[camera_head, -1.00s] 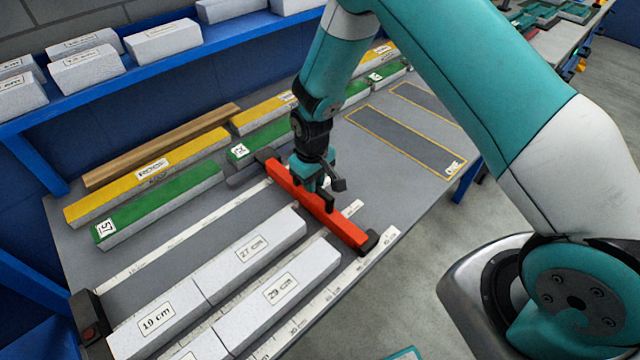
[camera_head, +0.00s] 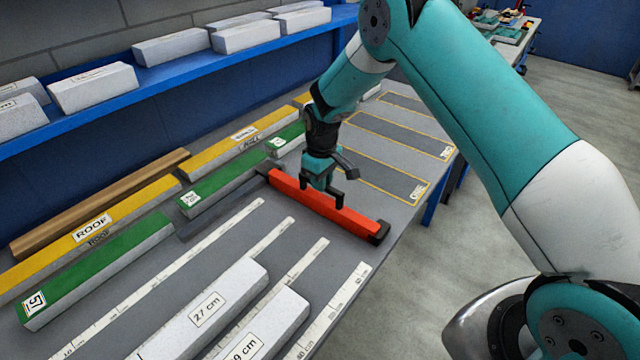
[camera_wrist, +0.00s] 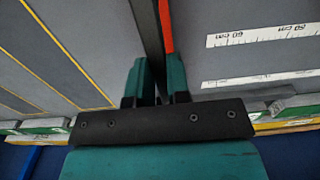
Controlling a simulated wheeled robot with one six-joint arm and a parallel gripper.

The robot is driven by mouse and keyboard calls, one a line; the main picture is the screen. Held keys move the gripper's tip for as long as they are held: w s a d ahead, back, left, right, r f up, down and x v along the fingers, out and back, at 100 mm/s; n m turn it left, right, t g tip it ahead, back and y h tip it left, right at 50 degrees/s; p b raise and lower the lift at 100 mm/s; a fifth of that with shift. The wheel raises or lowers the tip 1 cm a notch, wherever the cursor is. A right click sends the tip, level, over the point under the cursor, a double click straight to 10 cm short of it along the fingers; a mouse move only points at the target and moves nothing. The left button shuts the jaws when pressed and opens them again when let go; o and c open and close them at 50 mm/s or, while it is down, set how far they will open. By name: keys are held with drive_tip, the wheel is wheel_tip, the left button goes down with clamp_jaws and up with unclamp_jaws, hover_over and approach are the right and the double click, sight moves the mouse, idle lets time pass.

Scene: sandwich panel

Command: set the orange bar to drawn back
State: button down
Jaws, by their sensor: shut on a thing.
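The orange bar (camera_head: 355,219) lies across the table in the head view, with a dark block at each end. It stands beyond the right ends of the white rulers, with bare table between it and the pale 27 cm block (camera_head: 205,312). My gripper (camera_head: 322,190) reaches down onto the bar near its middle and is shut on it. In the wrist view the two teal fingers of my gripper (camera_wrist: 160,85) close around a narrow strip, and an orange edge of the bar (camera_wrist: 166,27) shows above them. The exact contact is hidden.
White rulers (camera_head: 338,300) and pale blocks lie left of the bar. Green blocks (camera_head: 215,187) and yellow ROOF blocks (camera_head: 240,142) line the back. Grey outlined areas (camera_head: 388,172) to the right are clear. A blue shelf (camera_head: 180,85) with pale blocks runs behind.

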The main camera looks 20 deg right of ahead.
drive_tip(key=shift+w+d, duration=0.15)
drive_tip(key=shift+d, duration=0.15)
drive_tip(key=c, duration=1.1)
unclamp_jaws()
drive_tip(key=shift+d, duration=0.15)
drive_tip(key=shift+a+r, duration=0.2)
drive_tip(key=shift+r, duration=0.3)
wheel_tip(320, 180, up, 16)
drive_tip(key=b, duration=0.2)
drive_tip(key=shift+r+b, duration=0.25)
drive_tip(key=shift+b, duration=0.1)
